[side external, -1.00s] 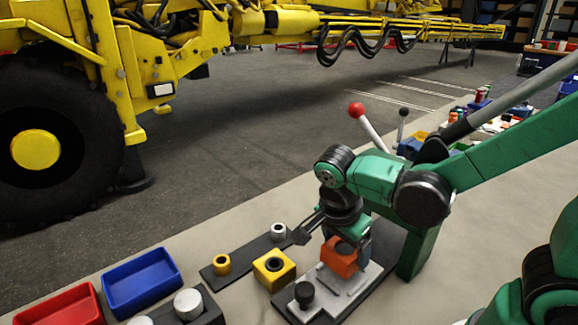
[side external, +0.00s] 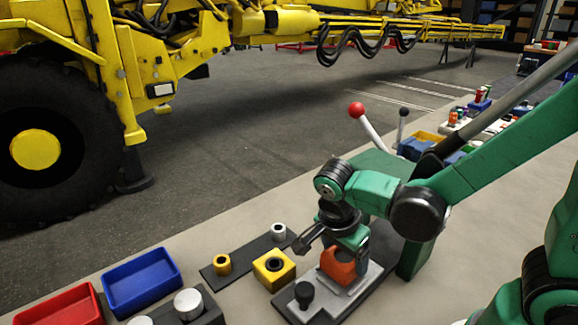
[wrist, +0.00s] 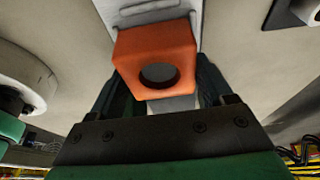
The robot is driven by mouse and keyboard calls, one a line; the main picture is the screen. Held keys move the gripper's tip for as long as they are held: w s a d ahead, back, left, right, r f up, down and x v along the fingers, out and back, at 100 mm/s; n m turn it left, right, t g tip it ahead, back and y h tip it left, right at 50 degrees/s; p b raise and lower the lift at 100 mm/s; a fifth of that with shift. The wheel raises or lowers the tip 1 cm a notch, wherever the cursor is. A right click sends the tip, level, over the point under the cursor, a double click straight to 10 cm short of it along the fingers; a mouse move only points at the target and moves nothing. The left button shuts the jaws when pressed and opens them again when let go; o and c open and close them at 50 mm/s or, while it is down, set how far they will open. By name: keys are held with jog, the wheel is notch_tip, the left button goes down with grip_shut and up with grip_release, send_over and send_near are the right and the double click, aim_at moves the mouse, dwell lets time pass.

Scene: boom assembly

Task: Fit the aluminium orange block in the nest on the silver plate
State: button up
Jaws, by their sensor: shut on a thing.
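The orange block (side external: 336,267), with a round hole in its face, is held by my gripper (side external: 343,253) right over the silver plate (side external: 322,306). In the wrist view the orange block (wrist: 150,47) sits between the two dark fingers of my gripper (wrist: 158,85), which are shut on it. The silver plate (wrist: 161,13) shows behind it. The block hides most of the nest, and I cannot tell whether its underside touches the plate. A black knob (side external: 304,293) stands on the plate's near end.
A yellow block (side external: 273,284) with a hole stands just left of the plate. Blue (side external: 142,282) and red (side external: 68,306) bins lie further left. A red-knobbed lever (side external: 370,131) rises behind my arm.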

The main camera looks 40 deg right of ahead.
jog(key=shift+f, duration=0.85)
dwell(1.1)
jog(key=o, duration=1.2)
jog(key=shift+r, duration=3.55)
